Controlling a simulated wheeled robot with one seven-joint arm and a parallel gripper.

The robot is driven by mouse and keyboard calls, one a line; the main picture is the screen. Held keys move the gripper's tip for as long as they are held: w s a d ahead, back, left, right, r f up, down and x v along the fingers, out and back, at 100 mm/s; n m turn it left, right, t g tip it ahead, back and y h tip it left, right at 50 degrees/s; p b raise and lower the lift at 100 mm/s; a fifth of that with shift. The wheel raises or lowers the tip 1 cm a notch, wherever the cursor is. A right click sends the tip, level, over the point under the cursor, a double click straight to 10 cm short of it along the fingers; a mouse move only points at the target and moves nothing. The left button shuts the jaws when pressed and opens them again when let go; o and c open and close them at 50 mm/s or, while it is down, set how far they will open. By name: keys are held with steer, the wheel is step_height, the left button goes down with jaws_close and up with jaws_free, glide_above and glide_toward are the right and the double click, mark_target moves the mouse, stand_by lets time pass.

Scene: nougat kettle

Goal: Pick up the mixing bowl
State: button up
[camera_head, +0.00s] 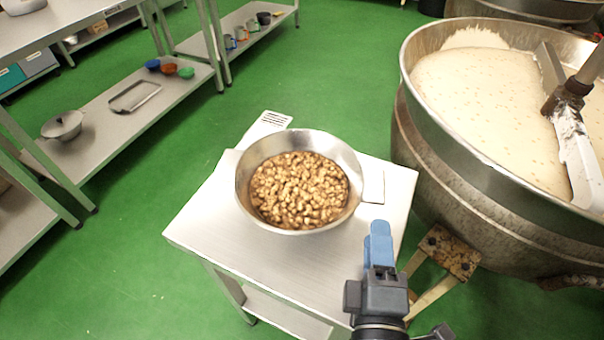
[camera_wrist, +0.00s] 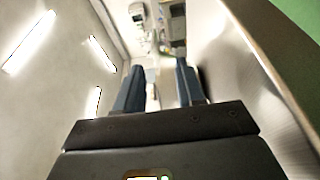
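The mixing bowl (camera_head: 345,152) is a wide, shiny metal bowl full of brown nuts (camera_head: 300,190). It stands upright on a small steel table (camera_head: 190,225) in the head view. My gripper (camera_head: 379,230) is to the lower right of the bowl, apart from its rim in the picture. In the wrist view my gripper (camera_wrist: 158,75) has its two blue fingers apart, with no object seen held between them. A shiny metal surface (camera_wrist: 240,75) shows at the right of the wrist view; I cannot tell what it belongs to.
A large kettle (camera_head: 440,150) with pale mass and a mixing arm (camera_head: 568,100) stands close on the right. Steel shelves (camera_head: 130,115) with bowls and a tray stand at the left. Green floor lies between.

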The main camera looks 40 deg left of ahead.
mark_target(373, 203)
steer(key=x, duration=0.5)
steer(key=p+x, duration=0.1)
steer(key=x, duration=0.1)
steer(key=shift+w+a+r, duration=0.1)
steer(key=shift+a+r, duration=0.3)
steer(key=shift+w+a, duration=0.25)
steer(key=shift+w, duration=0.1)
jaws_close()
steer(key=shift+f, duration=0.1)
steer(key=shift+r, duration=0.2)
